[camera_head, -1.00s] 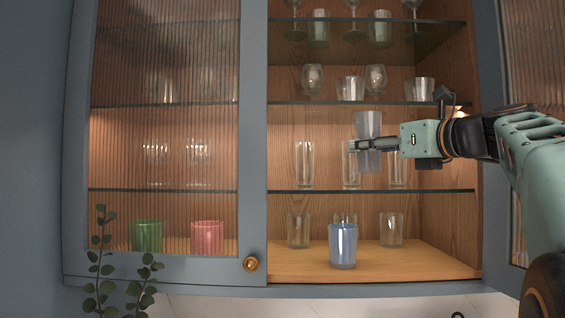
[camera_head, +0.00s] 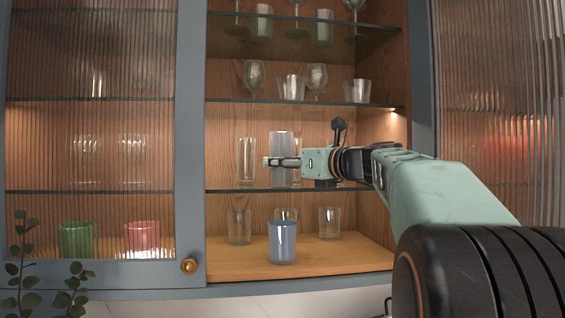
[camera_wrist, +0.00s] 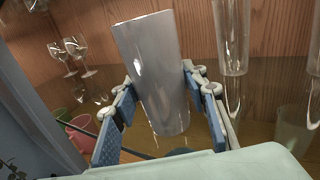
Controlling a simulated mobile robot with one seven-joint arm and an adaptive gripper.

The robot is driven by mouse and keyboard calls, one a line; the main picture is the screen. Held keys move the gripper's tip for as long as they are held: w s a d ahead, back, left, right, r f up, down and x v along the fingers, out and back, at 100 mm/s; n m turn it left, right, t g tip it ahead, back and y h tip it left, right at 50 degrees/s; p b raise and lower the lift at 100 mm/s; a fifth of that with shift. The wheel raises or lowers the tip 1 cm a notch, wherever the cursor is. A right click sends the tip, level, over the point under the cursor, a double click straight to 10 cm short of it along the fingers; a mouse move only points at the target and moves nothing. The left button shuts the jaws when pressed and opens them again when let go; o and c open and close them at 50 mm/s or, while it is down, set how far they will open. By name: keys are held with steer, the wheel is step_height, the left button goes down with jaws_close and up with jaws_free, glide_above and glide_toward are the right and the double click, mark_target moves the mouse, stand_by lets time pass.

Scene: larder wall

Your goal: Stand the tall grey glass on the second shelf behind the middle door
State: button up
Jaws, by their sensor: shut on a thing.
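The tall grey glass (camera_head: 281,141) is upright in the head view, just above the front edge line of the second shelf (camera_head: 225,191), counted from the cabinet floor. My gripper (camera_head: 284,161) comes from the right and is shut on it. In the wrist view the grey glass (camera_wrist: 154,70) stands between the two fingers of my gripper (camera_wrist: 160,100), slightly tilted in the picture. Whether its base touches the shelf I cannot tell. The middle bay is open at the front.
A clear tumbler (camera_head: 246,160) stands on the second shelf left of the grey glass; another is partly hidden behind it. A blue cup (camera_head: 283,243) stands on the cabinet floor (camera_head: 340,258) below, before several clear glasses. A ribbed glass door (camera_head: 90,130) is at left.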

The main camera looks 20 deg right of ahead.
steer(key=o, duration=0.9)
steer(key=shift+f, duration=0.2)
steer(key=o, duration=0.5)
steer(key=shift+r, duration=0.1)
steer(key=shift+r, duration=0.2)
steer(key=b+v, duration=0.3)
steer(key=v, duration=0.9)
steer(key=shift+f, duration=0.1)
